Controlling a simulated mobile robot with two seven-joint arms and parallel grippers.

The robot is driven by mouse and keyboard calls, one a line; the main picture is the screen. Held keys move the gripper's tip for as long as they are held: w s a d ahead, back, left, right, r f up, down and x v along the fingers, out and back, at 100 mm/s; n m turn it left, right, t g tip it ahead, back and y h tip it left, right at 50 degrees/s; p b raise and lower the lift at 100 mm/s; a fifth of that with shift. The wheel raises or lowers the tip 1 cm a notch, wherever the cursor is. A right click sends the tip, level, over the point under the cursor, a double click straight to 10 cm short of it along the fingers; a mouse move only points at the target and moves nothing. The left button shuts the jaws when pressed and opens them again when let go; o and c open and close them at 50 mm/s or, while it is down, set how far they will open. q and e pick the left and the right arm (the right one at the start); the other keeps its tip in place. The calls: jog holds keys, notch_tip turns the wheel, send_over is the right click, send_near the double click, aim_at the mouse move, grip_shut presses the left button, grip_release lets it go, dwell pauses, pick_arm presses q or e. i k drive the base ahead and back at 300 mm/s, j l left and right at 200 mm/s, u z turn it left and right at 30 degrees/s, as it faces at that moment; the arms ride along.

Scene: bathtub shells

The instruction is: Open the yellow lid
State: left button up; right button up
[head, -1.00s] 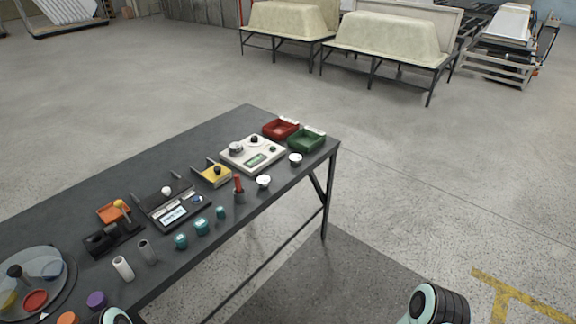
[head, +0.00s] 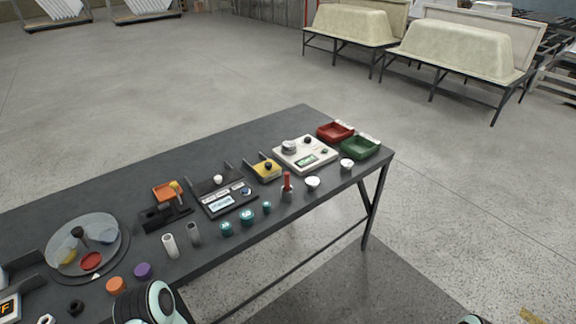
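A small yellow lid (head: 262,176) with a black knob sits toward the right half of the dark table (head: 290,120), between grey upright brackets. It looks closed, lying flat; what is beneath it is hidden. Neither of my grippers shows in the head view. Only a rounded link of my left arm shows at the bottom left, and a sliver of my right arm at the bottom edge.
Near the yellow lid are a white scale (head: 306,161), a dark device with a screen (head: 225,203), a red stick in a holder (head: 287,188) and teal jars (head: 247,217). Red (head: 336,132) and green (head: 361,147) trays stand at the right end. The table's back strip is clear.

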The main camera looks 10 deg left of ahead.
aim_at(268, 167)
jog(key=i+l+u, duration=0.15)
jog(key=u, duration=1.15)
jog(key=l+u, duration=0.9)
jog(key=k+l+u, duration=0.15)
jog(key=l, duration=0.4)
jog(key=l+u, duration=0.15)
jog(key=l, duration=0.4)
